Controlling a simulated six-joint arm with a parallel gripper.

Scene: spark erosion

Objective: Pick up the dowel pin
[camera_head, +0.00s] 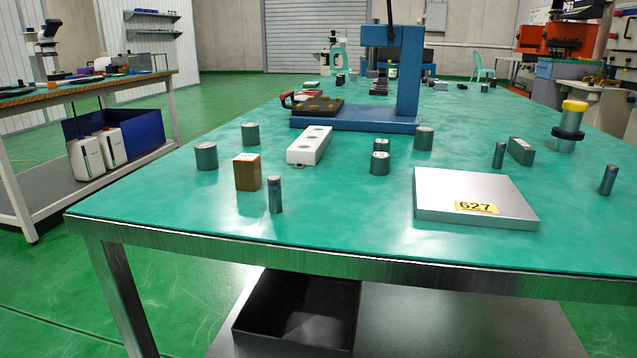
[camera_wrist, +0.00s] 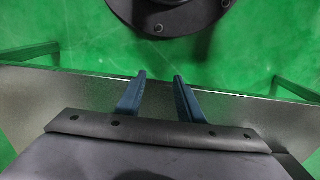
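Three slim grey metal pins stand upright on the green table top in the head view. One pin (camera_head: 275,194) is near the front left, beside a brown block. A second pin (camera_head: 499,155) is right of centre, next to a dark grey block. A third pin (camera_head: 608,180) is near the right edge. I cannot tell which is the dowel pin. My gripper (camera_wrist: 160,78) shows only in the wrist view. Its two blue fingers are apart with nothing between them. No pin shows in the wrist view.
The green table (camera_head: 345,228) also holds a brown block (camera_head: 247,172), a white block with holes (camera_head: 309,146), several wider cylinders, a silver plate (camera_head: 440,195) marked 627, a dark grey block (camera_head: 521,150) and a blue stand (camera_head: 408,75).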

